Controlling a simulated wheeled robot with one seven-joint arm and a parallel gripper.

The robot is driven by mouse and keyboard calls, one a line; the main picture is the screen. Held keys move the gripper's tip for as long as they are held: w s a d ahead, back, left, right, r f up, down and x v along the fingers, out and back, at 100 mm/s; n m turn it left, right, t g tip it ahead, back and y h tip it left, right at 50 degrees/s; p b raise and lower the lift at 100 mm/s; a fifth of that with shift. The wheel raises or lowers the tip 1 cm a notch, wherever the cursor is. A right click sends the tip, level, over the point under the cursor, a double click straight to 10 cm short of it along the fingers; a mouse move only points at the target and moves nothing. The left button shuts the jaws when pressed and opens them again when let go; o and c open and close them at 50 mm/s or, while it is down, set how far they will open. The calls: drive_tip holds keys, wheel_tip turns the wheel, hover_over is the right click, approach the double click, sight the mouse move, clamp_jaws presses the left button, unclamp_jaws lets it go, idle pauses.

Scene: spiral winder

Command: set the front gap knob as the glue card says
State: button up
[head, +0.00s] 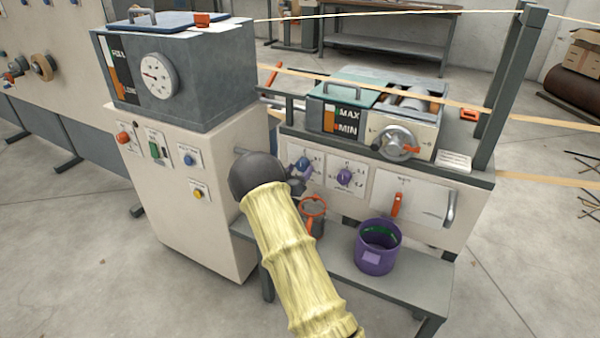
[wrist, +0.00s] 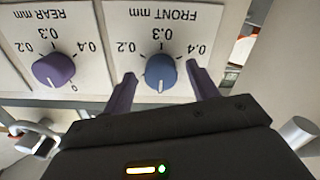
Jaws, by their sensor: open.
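The blue front gap knob (wrist: 161,73) sits on a white plate marked FRONT mm, upside down in the wrist view, with 0.2, 0.3 and 0.4 around it. A pale mark shows on its lower side, away from the 0.3. My gripper (wrist: 156,76) is open, its two purple fingers on either side of the knob, with gaps visible. In the head view the knob (head: 304,166) is just beyond my gripper (head: 297,183). A small white card (head: 455,161) lies at the machine's right; its print is too small to read.
The purple rear gap knob (wrist: 53,69) is beside the front one. Below stand a purple pot (head: 377,250) and an orange-rimmed container (head: 312,212) on a grey shelf (head: 400,285). An orange handle (head: 397,204) and a glue unit marked MAX and MIN (head: 347,122) are to the right.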

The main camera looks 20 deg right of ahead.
drive_tip(key=shift+w+d, duration=0.45)
drive_tip(key=shift+d, duration=0.15)
drive_tip(key=c, duration=1)
